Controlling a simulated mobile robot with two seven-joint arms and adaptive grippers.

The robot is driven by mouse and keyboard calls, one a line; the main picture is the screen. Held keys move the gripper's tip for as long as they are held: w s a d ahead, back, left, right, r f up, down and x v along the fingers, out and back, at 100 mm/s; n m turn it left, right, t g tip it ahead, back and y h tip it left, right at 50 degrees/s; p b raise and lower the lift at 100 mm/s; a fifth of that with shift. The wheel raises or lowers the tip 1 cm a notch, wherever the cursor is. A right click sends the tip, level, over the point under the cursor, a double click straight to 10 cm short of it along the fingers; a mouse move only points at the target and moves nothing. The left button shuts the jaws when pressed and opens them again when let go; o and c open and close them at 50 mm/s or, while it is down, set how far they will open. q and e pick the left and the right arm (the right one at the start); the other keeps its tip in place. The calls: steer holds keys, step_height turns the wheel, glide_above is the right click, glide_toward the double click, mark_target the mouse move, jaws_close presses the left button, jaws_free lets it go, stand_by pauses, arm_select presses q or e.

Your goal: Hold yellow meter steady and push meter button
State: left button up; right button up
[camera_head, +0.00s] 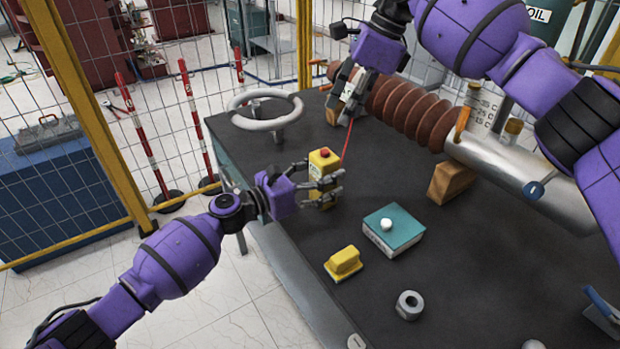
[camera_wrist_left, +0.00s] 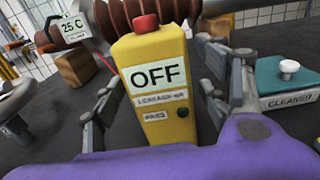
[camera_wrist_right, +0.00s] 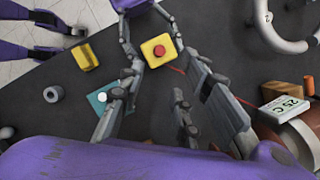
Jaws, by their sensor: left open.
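The yellow meter (camera_head: 323,163) stands upright on the dark table, with a red button (camera_head: 324,152) on top. In the left wrist view the meter (camera_wrist_left: 155,80) reads OFF, and its red button (camera_wrist_left: 146,23) appears raised. My left gripper (camera_head: 330,186) is open, with its fingers on either side of the meter; contact cannot be told. My right gripper (camera_head: 347,97) is above and behind the meter, near the brown bushing. In the right wrist view its fingers (camera_wrist_right: 152,100) are apart and empty, with the meter (camera_wrist_right: 158,50) and red button (camera_wrist_right: 160,51) beyond them.
A brown ribbed bushing (camera_head: 410,108) lies on wooden blocks at the back right. A red cable (camera_head: 347,145) runs up from the meter. A teal cleaner box (camera_head: 394,232), yellow block (camera_head: 343,263) and metal nut (camera_head: 409,305) lie at front right. A grey ring (camera_head: 265,112) stands behind left.

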arm_select(q)
steer(key=shift+w+d, duration=0.15)
steer(key=shift+d, duration=0.05)
steer(key=c, duration=1.5)
arm_select(e)
steer(key=shift+c, duration=0.3)
jaws_close()
